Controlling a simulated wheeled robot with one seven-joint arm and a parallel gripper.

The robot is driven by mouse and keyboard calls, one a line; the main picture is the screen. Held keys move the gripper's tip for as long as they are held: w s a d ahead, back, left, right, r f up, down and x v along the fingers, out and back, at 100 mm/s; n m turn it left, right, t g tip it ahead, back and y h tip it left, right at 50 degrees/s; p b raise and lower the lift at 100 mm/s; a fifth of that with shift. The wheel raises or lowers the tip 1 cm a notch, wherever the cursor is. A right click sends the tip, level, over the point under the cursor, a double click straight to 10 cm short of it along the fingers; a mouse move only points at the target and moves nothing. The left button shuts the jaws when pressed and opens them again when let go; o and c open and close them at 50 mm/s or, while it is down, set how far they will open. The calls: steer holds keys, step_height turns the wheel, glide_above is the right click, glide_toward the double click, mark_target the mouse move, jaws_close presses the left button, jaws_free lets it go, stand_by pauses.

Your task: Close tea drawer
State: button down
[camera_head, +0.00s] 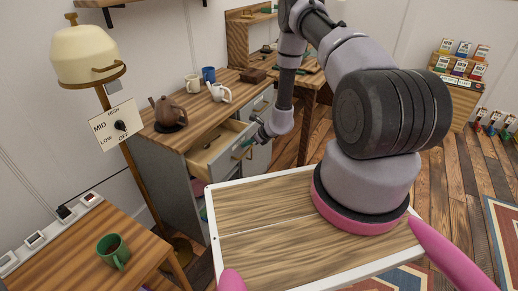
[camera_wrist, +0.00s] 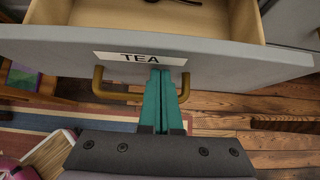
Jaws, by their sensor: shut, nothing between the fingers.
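The tea drawer (camera_head: 215,153) is pulled out of the grey cabinet under the wooden counter in the head view. In the wrist view its grey front (camera_wrist: 230,58) carries a white "TEA" label (camera_wrist: 125,57) and a brass handle (camera_wrist: 102,86). My gripper (camera_wrist: 160,76) is shut, its green fingers together and empty. The fingertips are at the drawer front, over the handle's span and right of the label's middle. I cannot tell whether they touch the front. In the head view my gripper (camera_head: 247,143) is beside the drawer front.
A brown teapot (camera_head: 168,110), a white pot (camera_head: 219,92) and mugs stand on the counter (camera_head: 200,110). A dark object (camera_wrist: 170,2) lies inside the drawer.

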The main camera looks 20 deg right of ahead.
steer(key=w+a, duration=0.8)
steer(key=shift+w+a, duration=0.4)
steer(key=shift+w+a+r, duration=0.1)
steer(key=shift+w+a, duration=0.15)
